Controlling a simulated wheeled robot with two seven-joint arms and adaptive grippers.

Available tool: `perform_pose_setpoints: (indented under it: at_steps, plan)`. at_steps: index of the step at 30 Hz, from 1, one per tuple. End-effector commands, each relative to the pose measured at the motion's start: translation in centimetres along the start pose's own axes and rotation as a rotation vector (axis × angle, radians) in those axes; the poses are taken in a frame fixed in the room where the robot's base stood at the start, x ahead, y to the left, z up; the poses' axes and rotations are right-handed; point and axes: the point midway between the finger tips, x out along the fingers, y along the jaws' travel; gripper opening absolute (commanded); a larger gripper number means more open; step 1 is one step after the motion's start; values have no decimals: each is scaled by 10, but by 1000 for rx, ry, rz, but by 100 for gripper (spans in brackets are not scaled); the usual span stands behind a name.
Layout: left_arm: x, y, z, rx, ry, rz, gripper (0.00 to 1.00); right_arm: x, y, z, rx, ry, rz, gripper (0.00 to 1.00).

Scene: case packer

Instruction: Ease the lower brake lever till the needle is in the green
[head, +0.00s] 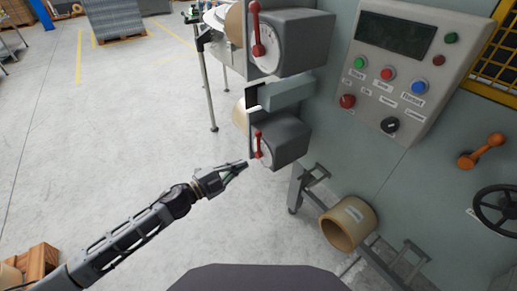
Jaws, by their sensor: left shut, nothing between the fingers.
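The lower brake unit (284,142) is a dark grey box on the side of the machine. Its red lever (258,144) stands nearly upright in front of a pale round dial (265,155). The needle and any green zone on this dial are too small to make out. My left gripper (244,164) is shut and empty, its tips just left of and slightly below the red lever. I cannot tell whether the tips touch it. The upper brake unit (300,42) has a similar red lever (257,30) and dial (265,58). My right gripper is not in view.
A control panel (405,62) with coloured buttons is on the machine front (345,150). An orange handle (482,151) and a black handwheel (497,210) are at the right. A tan roll (348,224) sits low on a stand. The floor (110,130) at left is mostly clear.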

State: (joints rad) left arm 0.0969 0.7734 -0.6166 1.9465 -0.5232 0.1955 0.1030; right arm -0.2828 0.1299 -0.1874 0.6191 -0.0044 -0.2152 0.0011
Motion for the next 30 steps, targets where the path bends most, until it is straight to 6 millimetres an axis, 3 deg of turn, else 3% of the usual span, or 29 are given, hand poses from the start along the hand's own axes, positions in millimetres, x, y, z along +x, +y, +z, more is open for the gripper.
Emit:
perform_pose_setpoints:
  at_steps: [10,30]
  plan:
    - [0,8,0,380,5,38,0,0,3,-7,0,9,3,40]
    - [1,8,0,445,6,37,0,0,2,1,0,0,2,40]
